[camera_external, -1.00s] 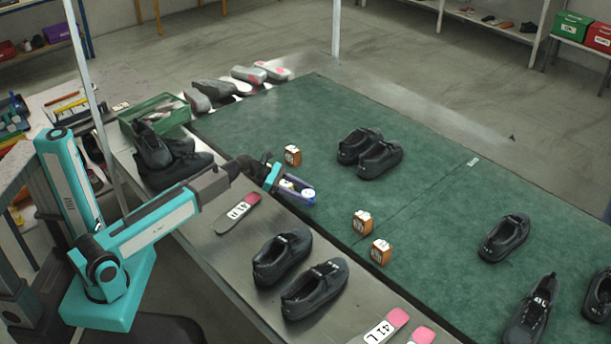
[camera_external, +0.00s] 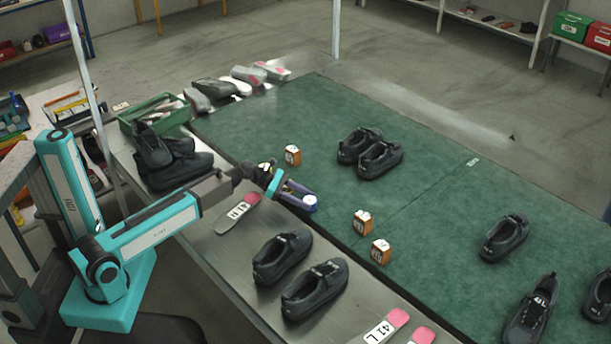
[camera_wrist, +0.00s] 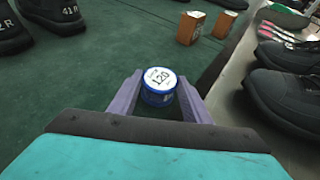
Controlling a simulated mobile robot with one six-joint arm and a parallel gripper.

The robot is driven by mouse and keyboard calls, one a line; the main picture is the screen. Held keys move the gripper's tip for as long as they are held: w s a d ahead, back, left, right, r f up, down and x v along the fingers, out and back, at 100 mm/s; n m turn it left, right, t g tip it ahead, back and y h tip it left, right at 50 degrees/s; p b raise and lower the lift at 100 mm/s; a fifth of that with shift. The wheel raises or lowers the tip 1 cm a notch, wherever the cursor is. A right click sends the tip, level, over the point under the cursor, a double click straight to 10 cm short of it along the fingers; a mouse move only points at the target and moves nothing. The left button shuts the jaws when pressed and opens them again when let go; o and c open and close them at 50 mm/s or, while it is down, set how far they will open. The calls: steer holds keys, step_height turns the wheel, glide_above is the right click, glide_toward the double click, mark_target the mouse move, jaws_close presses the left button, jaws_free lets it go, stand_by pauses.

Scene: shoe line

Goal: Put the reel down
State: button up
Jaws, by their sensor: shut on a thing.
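The reel is a small round blue thing with a white top marked 120. It sits between the purple fingers of my gripper (camera_wrist: 160,92) in the wrist view, with its label (camera_wrist: 160,77) facing up. In the external view my gripper (camera_external: 301,197) is over the near left edge of the green mat, with the reel (camera_external: 311,202) at its fingertips. The jaws are shut on the reel. I cannot tell whether its underside touches the mat.
Orange boxes (camera_external: 362,222) (camera_external: 381,252) stand on the green mat (camera_external: 430,250) to the right of my gripper, another (camera_external: 293,155) behind it. Black shoes (camera_external: 283,256) stand on the metal edge in front. A shoe pair (camera_external: 370,152) stands farther back. Bare mat lies between.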

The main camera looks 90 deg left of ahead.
steer(key=shift+f, duration=0.1)
steer(key=o, duration=1)
steer(key=shift+s+r, duration=0.2)
steer(key=shift+r, duration=0.05)
steer(key=v, duration=1.1)
steer(key=shift+s+a+r+p, duration=0.1)
steer(key=shift+s+r+p, duration=0.05)
steer(key=shift+s+p, duration=0.15)
